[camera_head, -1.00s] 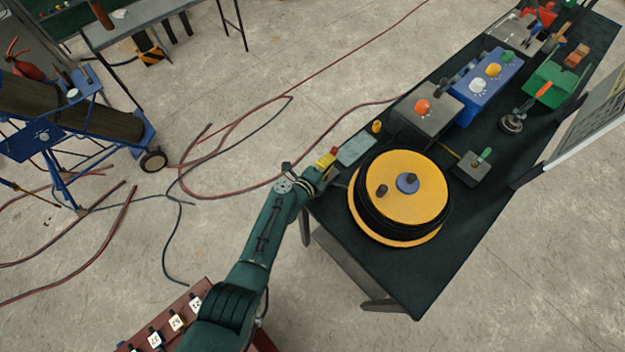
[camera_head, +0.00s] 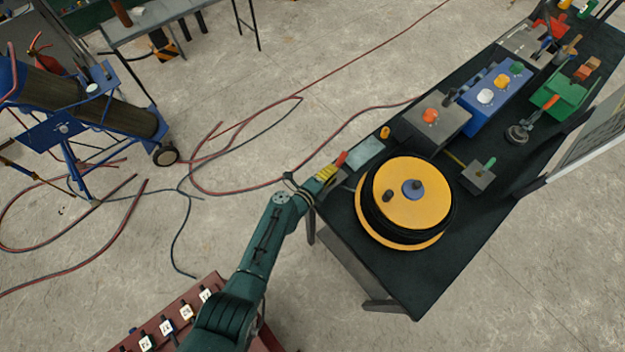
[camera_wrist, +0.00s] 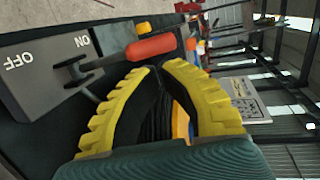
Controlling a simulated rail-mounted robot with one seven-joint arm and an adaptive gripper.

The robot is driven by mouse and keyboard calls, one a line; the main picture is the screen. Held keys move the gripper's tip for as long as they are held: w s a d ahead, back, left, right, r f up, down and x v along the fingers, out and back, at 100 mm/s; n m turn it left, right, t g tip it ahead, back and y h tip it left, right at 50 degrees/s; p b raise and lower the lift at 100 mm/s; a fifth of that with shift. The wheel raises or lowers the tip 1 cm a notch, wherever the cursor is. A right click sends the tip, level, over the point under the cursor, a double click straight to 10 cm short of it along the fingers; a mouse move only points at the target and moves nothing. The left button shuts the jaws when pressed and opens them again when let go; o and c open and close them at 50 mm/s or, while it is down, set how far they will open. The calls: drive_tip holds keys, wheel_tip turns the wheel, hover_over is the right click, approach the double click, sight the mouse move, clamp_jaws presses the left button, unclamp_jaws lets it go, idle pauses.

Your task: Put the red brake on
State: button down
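The red brake handle (camera_wrist: 150,48) lies just beyond my fingertips in the wrist view. It joins a dark lever on a grey box (camera_wrist: 40,80) marked OFF and ON, and points out past the ON end. In the head view the red handle (camera_head: 341,158) shows at the tip of my gripper (camera_head: 327,173), by the bench's left edge. In the wrist view my gripper (camera_wrist: 160,70) has its yellow fingers curved together, with the tips almost meeting and nothing seen between them. I cannot tell whether the fingertips touch the handle.
A yellow cable reel (camera_head: 415,195) stands on the dark bench just right of my gripper. A grey box with an orange knob (camera_head: 430,116) and a blue box (camera_head: 490,97) sit farther back. Hoses (camera_head: 235,190) lie on the floor left of the bench.

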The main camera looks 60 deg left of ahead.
drive_tip(key=r+p+v, duration=0.2)
drive_tip(key=p+v, duration=0.1)
drive_tip(key=v, duration=0.5)
drive_tip(key=shift+s+d+r, duration=0.1)
drive_tip(key=shift+d+r, duration=0.05)
